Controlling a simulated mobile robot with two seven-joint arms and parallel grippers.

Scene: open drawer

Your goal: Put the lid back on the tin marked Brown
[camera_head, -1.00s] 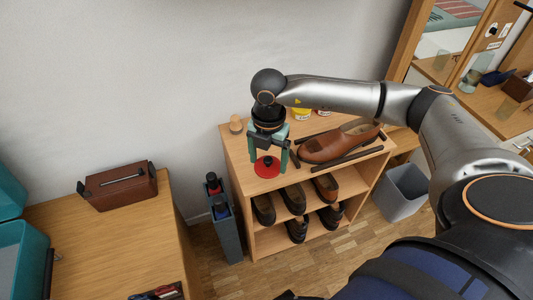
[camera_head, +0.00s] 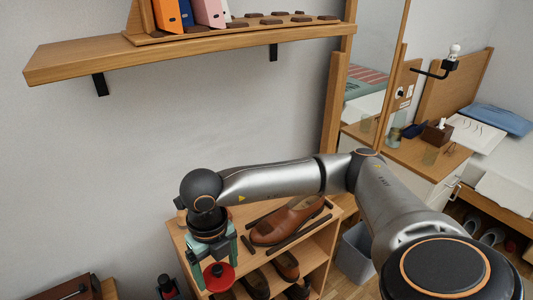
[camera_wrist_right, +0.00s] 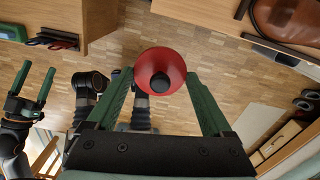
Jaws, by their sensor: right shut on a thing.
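My right gripper (camera_head: 216,274) is shut on a round red lid (camera_head: 219,283) with a black knob. It holds the lid by the edges at the front left of the shoe cabinet top. In the right wrist view the lid (camera_wrist_right: 160,55) sits between the two green fingers, with floor behind it. My left gripper (camera_wrist_right: 34,78) shows at the left of the right wrist view, its green fingers apart and empty. No tin marked Brown can be made out; my right arm covers part of the cabinet's back.
A brown shoe (camera_head: 283,222) lies on the cabinet top (camera_head: 321,228) between dark bars, right of the gripper. Dark shoes (camera_head: 286,264) stand on the shelves below. A wall shelf (camera_head: 190,52) is above. A grey bin (camera_head: 355,250) stands at the right.

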